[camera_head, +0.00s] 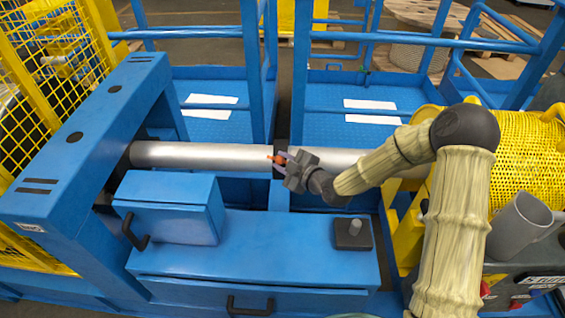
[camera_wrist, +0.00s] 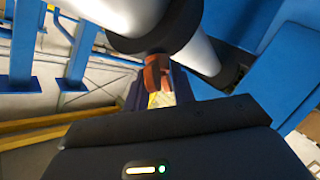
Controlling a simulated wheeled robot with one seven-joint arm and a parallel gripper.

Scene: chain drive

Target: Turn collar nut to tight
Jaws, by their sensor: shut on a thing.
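The collar nut (camera_head: 281,172) is a dark ring around a long silver shaft (camera_head: 210,155), near the middle of the head view. In the wrist view the dark ring (camera_wrist: 148,38) is close, at the top. An orange-red lug (camera_wrist: 157,72) sticks out from it towards my gripper. My gripper (camera_head: 279,158) reaches in from the right and is shut on this lug. In the wrist view my gripper (camera_wrist: 158,88) has its fingers on either side of the lug. The far side of the ring is hidden.
Blue machine housing (camera_head: 75,150) stands at the left end of the shaft. A blue cabinet (camera_head: 260,250) with a raised box (camera_head: 170,205) lies in front. Blue railings (camera_head: 275,70) stand behind.

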